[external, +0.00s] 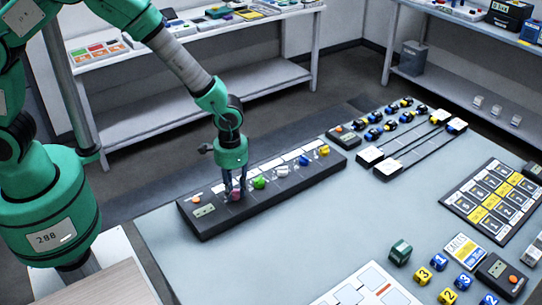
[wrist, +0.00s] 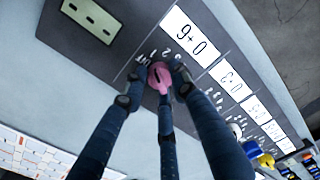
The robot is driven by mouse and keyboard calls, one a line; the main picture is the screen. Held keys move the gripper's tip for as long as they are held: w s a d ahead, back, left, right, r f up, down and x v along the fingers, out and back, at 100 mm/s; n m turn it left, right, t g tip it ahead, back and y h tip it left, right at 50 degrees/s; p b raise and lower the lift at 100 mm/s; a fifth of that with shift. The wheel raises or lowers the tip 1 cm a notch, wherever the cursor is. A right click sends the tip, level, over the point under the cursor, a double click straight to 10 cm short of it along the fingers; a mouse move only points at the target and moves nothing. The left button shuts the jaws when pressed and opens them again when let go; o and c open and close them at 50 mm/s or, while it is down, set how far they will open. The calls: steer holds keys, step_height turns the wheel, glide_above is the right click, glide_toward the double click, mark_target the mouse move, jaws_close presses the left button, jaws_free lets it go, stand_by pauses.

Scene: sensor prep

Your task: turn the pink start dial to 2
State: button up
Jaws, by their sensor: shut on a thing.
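In the wrist view my gripper's fingers (wrist: 154,88) close on the dial from both sides. White numerals ring the dial, partly hidden by the fingers. I cannot tell which number the dial points to. In the external view only a little of the pink shows between the fingers.
A green dial (external: 259,183), a white dial (external: 283,171), a blue dial (external: 304,160) and a yellow dial (external: 324,150) stand in a row to the right on the same panel. The grey tabletop (external: 280,240) in front of the panel is clear.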

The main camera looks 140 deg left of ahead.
mark_target(234, 190)
steer(key=m+p, duration=0.2)
steer(key=m, duration=0.4)
stand_by(0.4)
steer(key=o, duration=1.2)
steer(key=shift+c, duration=0.2)
steer(key=shift+r, duration=0.1)
step_height(234, 190, up, 12)
stand_by(0.4)
